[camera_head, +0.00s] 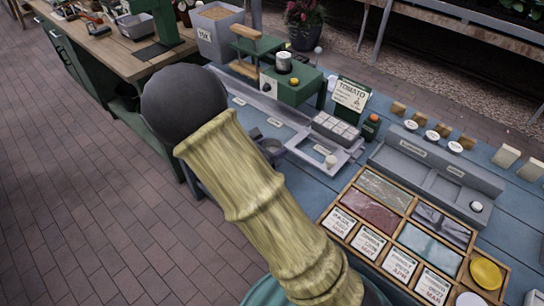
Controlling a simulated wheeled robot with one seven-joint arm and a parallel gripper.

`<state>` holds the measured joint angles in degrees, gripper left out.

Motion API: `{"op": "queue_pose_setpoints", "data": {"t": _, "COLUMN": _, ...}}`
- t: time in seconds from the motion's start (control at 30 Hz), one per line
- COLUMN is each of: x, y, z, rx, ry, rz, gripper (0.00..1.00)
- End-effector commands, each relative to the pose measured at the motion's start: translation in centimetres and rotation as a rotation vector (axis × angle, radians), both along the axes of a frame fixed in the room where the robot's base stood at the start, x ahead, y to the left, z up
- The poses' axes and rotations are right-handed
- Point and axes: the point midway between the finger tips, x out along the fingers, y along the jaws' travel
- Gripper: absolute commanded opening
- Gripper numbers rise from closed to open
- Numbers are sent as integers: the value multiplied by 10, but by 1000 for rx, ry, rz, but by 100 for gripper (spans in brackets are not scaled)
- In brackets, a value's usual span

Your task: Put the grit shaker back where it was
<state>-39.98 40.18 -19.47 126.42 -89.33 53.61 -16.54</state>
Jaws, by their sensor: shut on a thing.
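I cannot make out my gripper. My own arm, in a yellowish ribbed sleeve with a dark ball at its upper end, crosses the middle of the view and hides part of the bench. I cannot pick out the grit shaker for certain. A small dark bottle with an orange cap (371,127) stands upright behind the grey labelled rack. A short pale cylinder with a dark band (284,63) stands on a green box.
A wooden tray (322,213) of colored panels and month cards lies on the blue bench (322,191). A grey labelled rack (400,165), a tomato packet (350,96) and a grey bin (217,38) stand near. Brick floor (90,190) is clear at left.

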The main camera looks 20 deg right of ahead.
Motion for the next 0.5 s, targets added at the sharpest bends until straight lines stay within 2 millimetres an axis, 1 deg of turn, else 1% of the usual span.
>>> {"op": "queue_pose_setpoints", "data": {"t": 0.17, "x": 0, "y": 0, "z": 1, "rx": 0, "ry": -1, "rz": 0, "gripper": 25}}
{"op": "queue_pose_setpoints", "data": {"t": 0.23, "x": 0, "y": 0, "z": -3, "rx": -1, "ry": -1, "rz": 0, "gripper": 25}}
{"op": "queue_pose_setpoints", "data": {"t": 0.4, "x": 0, "y": -1, "z": -27, "rx": -3, "ry": 3, "rz": 0, "gripper": 25}}
{"op": "queue_pose_setpoints", "data": {"t": 0.5, "x": 0, "y": -1, "z": -36, "rx": -2, "ry": 2, "rz": -1, "gripper": 25}}
